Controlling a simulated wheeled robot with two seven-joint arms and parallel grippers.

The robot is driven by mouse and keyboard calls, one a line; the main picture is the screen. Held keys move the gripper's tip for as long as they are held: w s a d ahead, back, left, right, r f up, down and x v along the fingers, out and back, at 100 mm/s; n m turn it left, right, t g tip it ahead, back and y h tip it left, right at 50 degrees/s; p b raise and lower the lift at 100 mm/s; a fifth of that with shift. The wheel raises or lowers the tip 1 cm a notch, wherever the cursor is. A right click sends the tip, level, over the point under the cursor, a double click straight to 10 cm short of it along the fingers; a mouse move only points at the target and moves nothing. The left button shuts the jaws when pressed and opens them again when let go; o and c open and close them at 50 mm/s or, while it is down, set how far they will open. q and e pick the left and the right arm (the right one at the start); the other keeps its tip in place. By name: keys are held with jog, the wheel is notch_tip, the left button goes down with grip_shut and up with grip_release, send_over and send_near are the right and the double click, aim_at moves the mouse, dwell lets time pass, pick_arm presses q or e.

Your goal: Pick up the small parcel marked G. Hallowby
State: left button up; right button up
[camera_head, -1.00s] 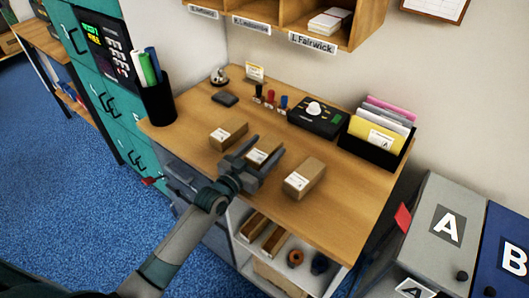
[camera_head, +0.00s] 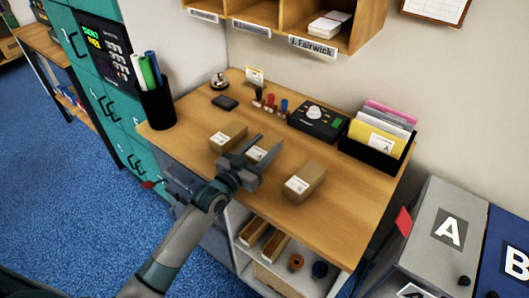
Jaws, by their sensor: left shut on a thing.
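Three small brown parcels with white labels are on the wooden counter. The left parcel (camera_head: 228,137) and the right parcel (camera_head: 304,182) stand free. My left gripper (camera_head: 268,142) is shut on the middle parcel (camera_head: 257,155), with a finger on either side. The gripper and wrist hide part of that parcel, and I cannot tell whether it is clear of the counter. The label writing is too small to read, so I cannot tell which parcel is marked G. Hallowby. My right gripper is not in view.
Behind the parcels are a bell (camera_head: 219,82), stamps (camera_head: 270,100), a black device (camera_head: 318,120) and a file holder (camera_head: 378,150) with envelopes. Pigeonholes (camera_head: 270,38) hang above. The counter's front right (camera_head: 340,215) is clear.

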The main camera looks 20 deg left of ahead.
pick_arm(q)
jog(key=s+d+r+b, duration=0.2)
jog(key=s+d+r, duration=0.2)
jog(key=s+r, duration=0.4)
jog(key=s, duration=0.2)
jog(key=shift+s+d+r, duration=0.2)
jog(key=shift+s+d, duration=0.15)
